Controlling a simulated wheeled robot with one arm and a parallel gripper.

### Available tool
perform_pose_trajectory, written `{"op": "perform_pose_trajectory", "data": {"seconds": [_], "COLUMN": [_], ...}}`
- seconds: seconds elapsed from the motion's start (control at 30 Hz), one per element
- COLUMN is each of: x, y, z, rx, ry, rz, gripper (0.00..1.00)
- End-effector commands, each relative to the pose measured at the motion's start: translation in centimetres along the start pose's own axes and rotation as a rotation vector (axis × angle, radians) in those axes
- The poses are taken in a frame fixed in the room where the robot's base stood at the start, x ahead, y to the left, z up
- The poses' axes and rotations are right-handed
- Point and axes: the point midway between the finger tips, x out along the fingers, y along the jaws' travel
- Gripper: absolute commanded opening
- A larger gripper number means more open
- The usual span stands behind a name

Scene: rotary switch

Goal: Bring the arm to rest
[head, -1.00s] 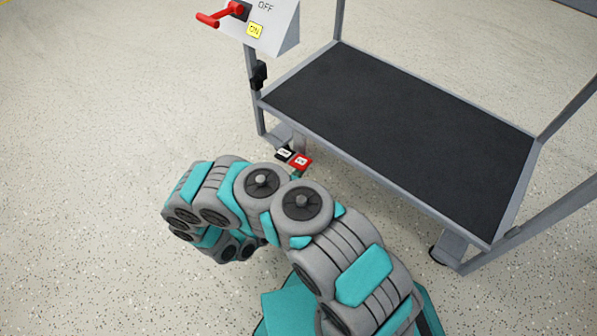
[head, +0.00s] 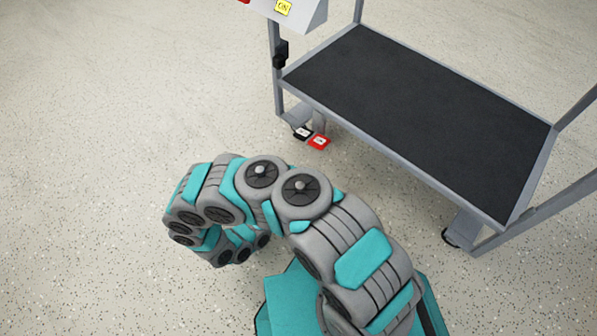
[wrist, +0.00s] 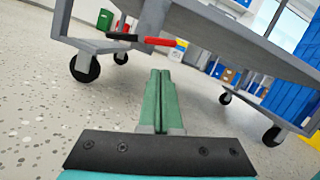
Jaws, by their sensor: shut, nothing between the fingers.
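My gripper (wrist: 157,78) shows in the wrist view, with its two green fingers together and nothing between them. It points over the floor toward the underside of the cart. In the head view my arm is folded in the lower middle and my gripper is hidden. The switch panel (head: 300,12) is cut off by the top edge of the head view. Its yellow ON label (head: 283,7) shows, and only a bit of red (head: 244,1) shows at the edge.
A grey cart with a black deck (head: 425,115) stands at the right. A red pedal (head: 319,142) and a black pedal (head: 301,133) sit low by its near-left wheel. The pedals also show in the wrist view. The speckled floor (head: 120,100) at the left is clear.

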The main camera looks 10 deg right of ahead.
Motion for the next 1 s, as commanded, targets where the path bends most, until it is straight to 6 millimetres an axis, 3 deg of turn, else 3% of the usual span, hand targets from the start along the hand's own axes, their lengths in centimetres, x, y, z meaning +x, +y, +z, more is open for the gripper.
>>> {"op": "perform_pose_trajectory", "data": {"seconds": [0.57,0.77,1.0], "x": [0.3,3.8,9.3], "y": [-0.1,-1.9,-6.7], "z": [0.4,4.2,10.7], "rx": [0.004,0.056,0.16], "ry": [0.0,0.006,0.037], "rz": [-0.01,-0.133,-0.381], "gripper": [0.0,0.0,0.0]}}
